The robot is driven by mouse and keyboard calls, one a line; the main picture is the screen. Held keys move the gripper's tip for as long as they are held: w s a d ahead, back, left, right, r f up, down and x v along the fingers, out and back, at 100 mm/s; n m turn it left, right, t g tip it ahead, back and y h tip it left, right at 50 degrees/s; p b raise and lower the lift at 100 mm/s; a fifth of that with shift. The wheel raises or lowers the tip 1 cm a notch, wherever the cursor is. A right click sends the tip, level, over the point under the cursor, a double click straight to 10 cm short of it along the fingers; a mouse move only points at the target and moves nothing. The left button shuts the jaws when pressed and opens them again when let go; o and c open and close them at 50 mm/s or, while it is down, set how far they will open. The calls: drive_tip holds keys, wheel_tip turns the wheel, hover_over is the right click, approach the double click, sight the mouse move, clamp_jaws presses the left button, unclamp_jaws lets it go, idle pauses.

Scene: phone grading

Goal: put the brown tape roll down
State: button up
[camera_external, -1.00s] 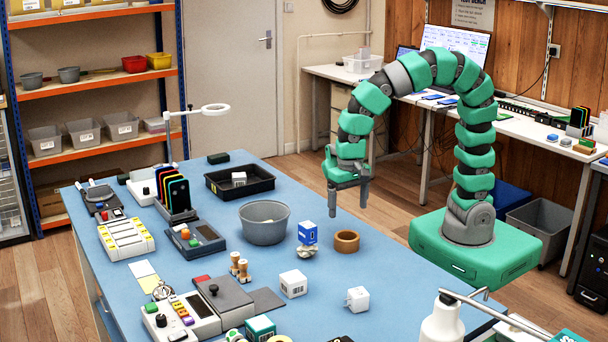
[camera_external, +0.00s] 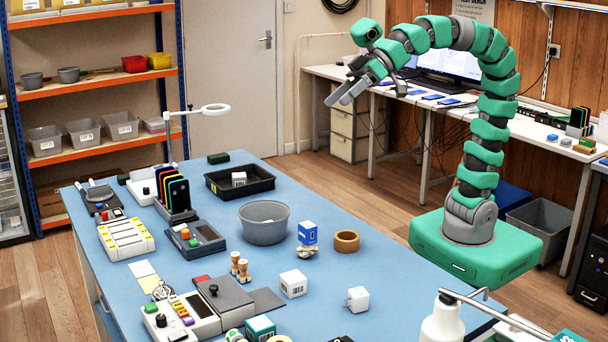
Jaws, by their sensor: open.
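The brown tape roll (camera_external: 346,241) lies flat on the blue table (camera_external: 330,205) near its right edge. It stands just right of a blue and white box (camera_external: 307,233). My gripper (camera_external: 336,100) is open and empty. It is raised high above the back right of the table, well apart from the tape roll, with its fingers pointing left and down.
A grey bowl (camera_external: 264,222) and a black tray (camera_external: 240,181) stand left of and behind the tape roll. White cubes (camera_external: 293,284) lie in front of it. A ring lamp (camera_external: 215,109) rises at the table's back left. The table's back right is clear.

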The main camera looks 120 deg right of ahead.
drive_tip(key=s+a+r+n+t, duration=0.2)
drive_tip(key=r, duration=0.5)
drive_tip(key=s+a+r+n+t+y, duration=0.1)
drive_tip(key=s+r+n+t, duration=0.1)
drive_tip(key=r, duration=0.5)
drive_tip(key=shift+a+r+n, duration=0.4)
drive_tip(key=shift+n, duration=0.1)
drive_tip(key=o, duration=0.3)
